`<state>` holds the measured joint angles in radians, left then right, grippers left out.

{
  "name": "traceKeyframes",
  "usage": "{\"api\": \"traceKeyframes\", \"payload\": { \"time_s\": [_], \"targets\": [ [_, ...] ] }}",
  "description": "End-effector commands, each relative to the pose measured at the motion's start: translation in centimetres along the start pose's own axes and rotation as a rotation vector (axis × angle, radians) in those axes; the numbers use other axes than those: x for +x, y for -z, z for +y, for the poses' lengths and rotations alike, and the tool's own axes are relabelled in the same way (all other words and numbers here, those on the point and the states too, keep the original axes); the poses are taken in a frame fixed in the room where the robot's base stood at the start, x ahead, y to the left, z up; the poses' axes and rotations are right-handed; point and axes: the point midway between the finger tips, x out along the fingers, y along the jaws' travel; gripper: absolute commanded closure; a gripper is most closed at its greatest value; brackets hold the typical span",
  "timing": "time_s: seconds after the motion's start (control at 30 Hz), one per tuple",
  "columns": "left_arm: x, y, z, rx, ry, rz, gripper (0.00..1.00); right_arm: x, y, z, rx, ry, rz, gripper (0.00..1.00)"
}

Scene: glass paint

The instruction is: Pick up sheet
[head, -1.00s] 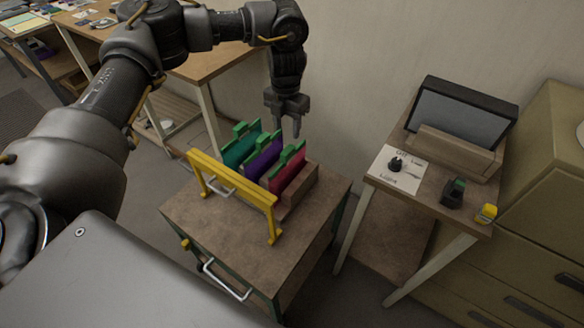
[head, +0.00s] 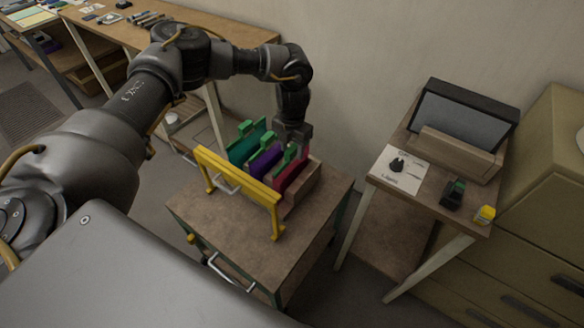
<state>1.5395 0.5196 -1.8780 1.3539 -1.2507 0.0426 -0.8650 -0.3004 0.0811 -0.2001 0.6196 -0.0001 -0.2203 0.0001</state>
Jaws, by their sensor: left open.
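Three coloured sheets with green clips on top stand upright in a wooden rack on a small brown cart (head: 237,246). They are a teal sheet (head: 240,151), a purple sheet (head: 264,162) and a red sheet (head: 282,177). My left gripper (head: 291,146) is open, pointing down at the red sheet's green clip (head: 290,154). Whether its fingers straddle or touch the clip I cannot tell, as the fingertips are partly hidden. My right gripper is not in view.
A yellow handle frame (head: 240,178) stands along the cart's near side. At right, a small table holds a dark framed panel (head: 462,123) in a wooden stand, a white card (head: 400,170) and a small dark tool (head: 453,194). A cabinet (head: 545,190) stands at far right.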

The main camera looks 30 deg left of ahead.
Motion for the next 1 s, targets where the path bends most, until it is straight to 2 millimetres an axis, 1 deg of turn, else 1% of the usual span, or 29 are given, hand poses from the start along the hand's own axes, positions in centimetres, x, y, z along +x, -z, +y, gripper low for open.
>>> {"api": "traceKeyframes", "payload": {
  "time_s": [0.1, 0.17, 0.4, 0.73, 0.77, 1.0],
  "targets": [
    [1.2, 0.0, 0.1, -0.002, -0.001, 0.001, 0.55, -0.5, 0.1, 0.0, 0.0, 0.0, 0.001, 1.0],
    [1.6, 0.0, 0.1, -0.001, -0.001, 0.0, 0.55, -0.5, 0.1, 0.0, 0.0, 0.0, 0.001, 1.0],
    [1.8, 0.0, 0.1, 0.0, 0.0, -0.001, 0.55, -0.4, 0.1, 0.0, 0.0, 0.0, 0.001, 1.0],
    [1.8, 0.0, 0.1, -0.001, 0.0, -0.001, 0.98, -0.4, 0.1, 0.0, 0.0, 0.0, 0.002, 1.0],
    [1.8, 0.0, 0.1, -0.001, 0.0, -0.001, 1.0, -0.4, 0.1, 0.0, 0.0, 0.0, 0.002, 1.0],
    [1.6, -0.1, 0.1, -0.001, 0.001, -0.003, 1.0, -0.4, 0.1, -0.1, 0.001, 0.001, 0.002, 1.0]
  ]
}}
